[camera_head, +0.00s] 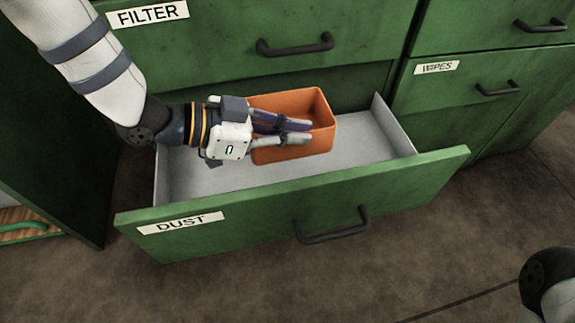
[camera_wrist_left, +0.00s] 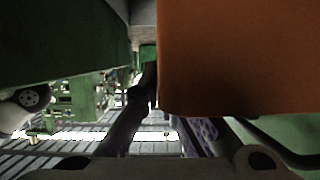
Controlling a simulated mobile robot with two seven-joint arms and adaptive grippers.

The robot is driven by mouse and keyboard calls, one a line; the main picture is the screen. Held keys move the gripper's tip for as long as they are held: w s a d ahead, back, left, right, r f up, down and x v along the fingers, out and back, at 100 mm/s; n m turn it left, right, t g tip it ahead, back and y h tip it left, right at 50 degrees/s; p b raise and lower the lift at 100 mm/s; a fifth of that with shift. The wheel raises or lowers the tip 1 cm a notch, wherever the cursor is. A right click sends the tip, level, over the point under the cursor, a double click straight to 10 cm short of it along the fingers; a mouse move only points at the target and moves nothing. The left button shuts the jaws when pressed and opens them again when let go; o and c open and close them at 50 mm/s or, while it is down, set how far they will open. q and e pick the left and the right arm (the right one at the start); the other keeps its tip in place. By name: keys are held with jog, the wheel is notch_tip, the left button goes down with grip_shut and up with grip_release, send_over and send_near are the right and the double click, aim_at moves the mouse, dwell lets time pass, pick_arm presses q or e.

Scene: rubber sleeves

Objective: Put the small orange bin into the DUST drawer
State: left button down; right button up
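The orange bin (camera_head: 318,108) is upright inside the open DUST drawer (camera_head: 390,185), toward its back and right of its middle. I cannot tell whether its base touches the drawer floor. My left gripper (camera_head: 298,133) reaches in from the left, with its fingers on either side of the bin's near wall, and looks shut on it. In the left wrist view the bin (camera_wrist_left: 240,55) fills the upper right, and hides part of one finger; the other finger lies along its left edge. My right gripper is out of view.
The drawer's grey floor (camera_head: 205,180) is bare left of the bin, with free room on the right too. The FILTER drawer (camera_head: 215,40) above and the WIPES drawer (camera_head: 480,75) at right are shut. Part of my right arm (camera_head: 548,285) shows at bottom right.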

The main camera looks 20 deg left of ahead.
pick_arm(q)
notch_tip(320, 180, down, 10)
jog(key=b, duration=0.3)
jog(key=shift+b, duration=0.35)
jog(key=shift+r, duration=0.15)
jog(key=c, duration=1.8)
grip_release()
jog(key=shift+f, duration=0.2)
jog(key=shift+r, duration=0.3)
jog(key=p+v, duration=0.4)
jog(key=v, duration=0.8)
